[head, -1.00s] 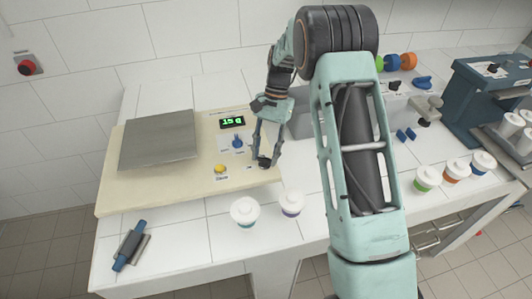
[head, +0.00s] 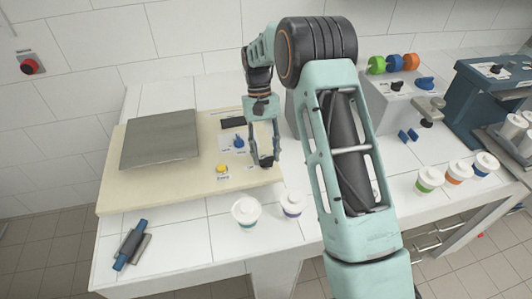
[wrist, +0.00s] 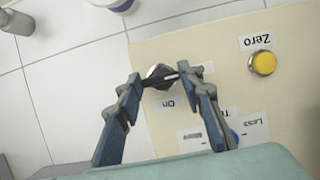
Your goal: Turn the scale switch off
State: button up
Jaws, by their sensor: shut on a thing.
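The scale has a cream base (head: 140,192) with a grey metal plate (head: 160,138) on its left. Its display (head: 233,123) is dark. My gripper (head: 263,156) points down at the right front of the base. In the wrist view, my gripper (wrist: 160,80) is shut on the black scale switch (wrist: 157,75), which has a silver collar, beside an "On" label (wrist: 166,104). The fingertips cover part of the switch. A yellow Zero button (head: 222,169) and a blue knob (head: 238,142) are nearby; the button also shows in the wrist view (wrist: 262,63).
Two white-lidded cups (head: 246,211) (head: 292,204) stand in front of the base. A blue-and-grey tool (head: 131,246) lies at front left. More cups (head: 458,171) and machines (head: 490,90) stand at right. A red button (head: 29,67) is on the left wall.

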dwell(0.5)
jog(key=o, duration=1.2)
jog(key=shift+c, duration=0.2)
jog(key=v, duration=1.2)
jog(key=shift+r, duration=0.1)
